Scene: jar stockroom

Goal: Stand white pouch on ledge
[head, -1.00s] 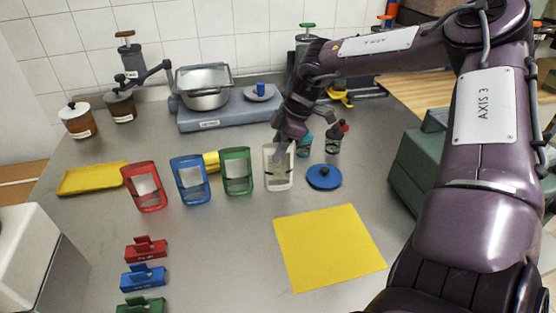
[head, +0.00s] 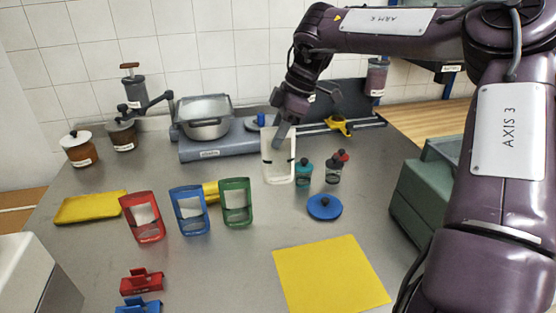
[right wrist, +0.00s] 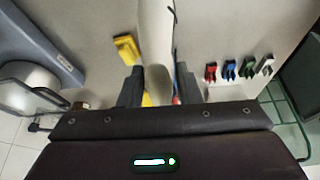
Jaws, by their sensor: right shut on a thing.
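The white pouch (head: 278,168) is a pale, upright, flat pouch with a clear window. My right gripper (head: 282,135) is shut on its top edge and holds it, seemingly above the worktop, in front of the grey-blue platform. In the right wrist view the pouch (right wrist: 155,45) runs between the two fingers (right wrist: 158,88). A long dark grey raised strip (head: 345,122) at the back right may be the ledge; I cannot tell for sure. My left gripper is not in view.
Red (head: 142,216), blue (head: 190,210) and green (head: 236,202) pouches stand at left. A teal bottle (head: 304,172), a red-topped bottle (head: 335,167) and a blue lid (head: 324,207) are right of the white pouch. A pot (head: 205,118) sits on the platform (head: 210,148). A yellow mat (head: 330,275) lies in front.

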